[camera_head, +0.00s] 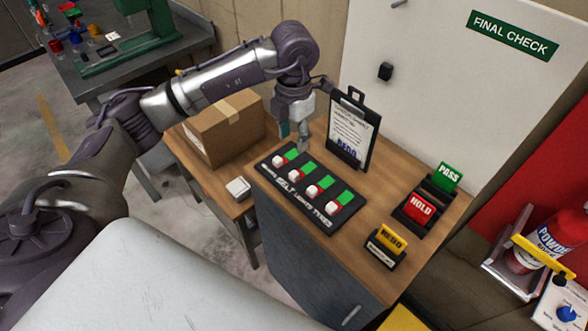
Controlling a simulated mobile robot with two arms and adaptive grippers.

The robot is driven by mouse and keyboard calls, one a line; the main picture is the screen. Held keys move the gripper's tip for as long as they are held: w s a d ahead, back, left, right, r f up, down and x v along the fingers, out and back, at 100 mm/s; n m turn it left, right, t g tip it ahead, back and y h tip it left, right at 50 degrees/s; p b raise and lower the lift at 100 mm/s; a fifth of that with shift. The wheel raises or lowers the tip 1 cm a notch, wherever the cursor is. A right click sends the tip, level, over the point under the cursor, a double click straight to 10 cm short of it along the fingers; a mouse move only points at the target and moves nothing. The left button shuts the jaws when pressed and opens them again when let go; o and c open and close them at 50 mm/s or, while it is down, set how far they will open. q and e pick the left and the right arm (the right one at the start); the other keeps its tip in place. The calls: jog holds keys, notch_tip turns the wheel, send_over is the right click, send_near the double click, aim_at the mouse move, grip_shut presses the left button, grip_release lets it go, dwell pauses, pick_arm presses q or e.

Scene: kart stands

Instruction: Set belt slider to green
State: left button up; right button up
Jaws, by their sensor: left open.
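A black slider panel (305,216) lies on the wooden stand top, with several white knobs in a row and white labels along its near edge. Each slider has a green far end and red beside its knob. The belt slider's white knob (294,174) is second from the left, at the near, red end, with its green field (308,168) uncovered beyond it. My left gripper (294,138) is open and empty, pointing down above the panel's far left edge, behind the first two sliders. It appears apart from the knobs. My right gripper is out of view.
A cardboard box (225,130) stands left of the panel. A clipboard (352,130) stands upright behind it. Green PASS (448,177), red HOLD (420,208) and yellow REDO (391,240) cards stand in holders to the right. A small white block (238,188) sits at the left.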

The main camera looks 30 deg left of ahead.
aim_at(294, 173)
pick_arm(q)
notch_tip(294, 173, down, 12)
jog(key=p, duration=0.3)
jog(key=shift+d+p, duration=0.1)
jog(key=shift+p, duration=0.25)
jog(key=shift+f, duration=0.4)
jog(key=shift+c, duration=0.3)
grip_shut()
